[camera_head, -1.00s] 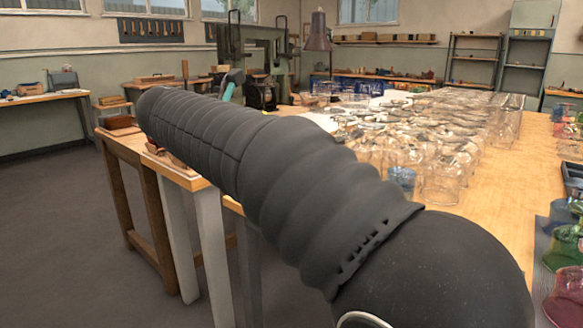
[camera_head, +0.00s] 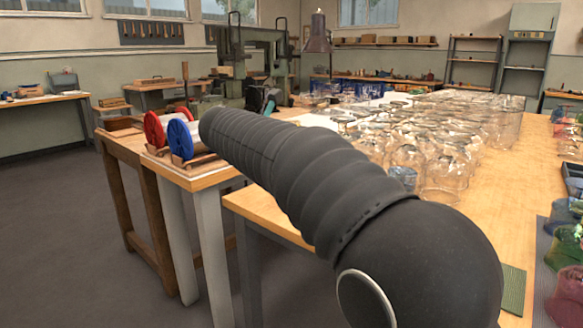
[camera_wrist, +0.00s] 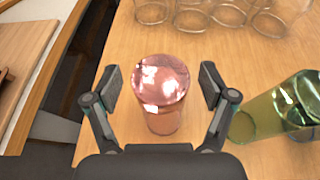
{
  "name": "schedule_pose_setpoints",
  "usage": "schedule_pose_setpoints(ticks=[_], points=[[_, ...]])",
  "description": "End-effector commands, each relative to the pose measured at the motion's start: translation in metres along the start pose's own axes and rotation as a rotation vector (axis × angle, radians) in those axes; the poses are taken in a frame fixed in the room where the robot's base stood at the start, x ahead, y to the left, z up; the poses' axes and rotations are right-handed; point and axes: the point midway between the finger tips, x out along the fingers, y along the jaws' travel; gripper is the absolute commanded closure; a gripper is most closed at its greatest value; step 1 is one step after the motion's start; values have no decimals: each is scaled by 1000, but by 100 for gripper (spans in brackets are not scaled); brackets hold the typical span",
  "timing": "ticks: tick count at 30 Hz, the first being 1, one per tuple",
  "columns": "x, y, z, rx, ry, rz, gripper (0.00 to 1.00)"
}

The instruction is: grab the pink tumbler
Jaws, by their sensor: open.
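The pink tumbler (camera_wrist: 161,92) stands upright on the wooden table in the wrist view, a clear pink glass seen from above. My gripper (camera_wrist: 161,86) is open, with one finger on the left of the tumbler and one on the right. A gap shows between each finger pad and the glass. In the head view my arm covers this part of the table, and neither the tumbler nor my fingertips can be seen there.
A green glass (camera_wrist: 275,108) is close to the right finger. Clear glasses (camera_wrist: 229,12) stand beyond the tumbler, and many more clear glasses (camera_head: 440,170) cover the table. The table's edge (camera_wrist: 85,75) is to the left. Red and blue spools (camera_head: 181,137) sit on another bench.

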Motion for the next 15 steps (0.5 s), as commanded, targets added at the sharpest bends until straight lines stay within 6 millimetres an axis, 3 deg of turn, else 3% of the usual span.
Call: schedule_pose_setpoints(ticks=[5, 12, 15], points=[[0, 0, 0, 0, 0, 1, 17], [0, 0, 0, 1, 0, 1, 77], [-1, 0, 1, 1, -1, 1, 97]])
